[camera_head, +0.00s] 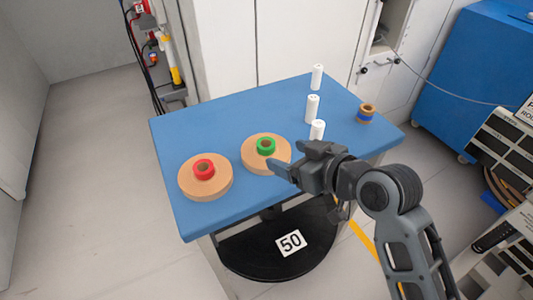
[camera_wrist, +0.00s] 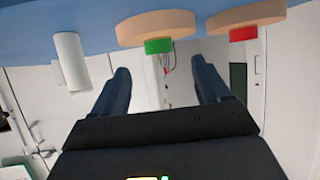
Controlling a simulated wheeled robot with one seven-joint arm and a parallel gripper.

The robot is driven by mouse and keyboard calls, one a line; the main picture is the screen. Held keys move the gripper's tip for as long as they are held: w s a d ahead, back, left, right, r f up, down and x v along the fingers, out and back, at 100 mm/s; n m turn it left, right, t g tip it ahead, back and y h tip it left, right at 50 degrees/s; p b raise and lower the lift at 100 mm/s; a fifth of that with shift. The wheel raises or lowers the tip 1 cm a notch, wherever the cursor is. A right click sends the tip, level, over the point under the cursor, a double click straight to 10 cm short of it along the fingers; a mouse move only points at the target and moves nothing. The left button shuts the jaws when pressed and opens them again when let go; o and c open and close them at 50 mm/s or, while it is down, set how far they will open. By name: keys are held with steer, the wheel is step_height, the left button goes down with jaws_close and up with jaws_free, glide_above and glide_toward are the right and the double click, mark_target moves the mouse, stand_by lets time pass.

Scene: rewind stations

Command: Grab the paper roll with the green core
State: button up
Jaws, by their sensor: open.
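The paper roll with the green core (camera_head: 252,162) lies flat on the blue table (camera_head: 240,107), its green core (camera_head: 266,146) standing up from the top. A similar roll with a red core (camera_head: 206,187) lies to its left. My gripper (camera_head: 283,168) is open and empty, at the right edge of the green-core roll in the head view; whether it touches is unclear. The wrist view appears upside down: the green-core roll (camera_wrist: 158,27) shows at the top, between and beyond my open fingers (camera_wrist: 160,85), with the red-core roll (camera_wrist: 246,16) to its right.
Several white cylinders, one of them nearest my arm (camera_head: 317,130), stand in a row on the table's right half. A small brown and blue roll (camera_head: 366,113) lies near the right corner. The table's left and far areas are clear. A blue cabinet (camera_head: 461,85) stands behind right.

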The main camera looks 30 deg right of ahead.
mark_target(262, 143)
steer(key=shift+r+x, duration=0.2)
steer(key=shift+x, duration=3.4)
steer(key=shift+d, duration=0.1)
steer(key=shift+c, duration=0.4)
steer(key=c, duration=1.2)
steer(key=shift+o, duration=0.2)
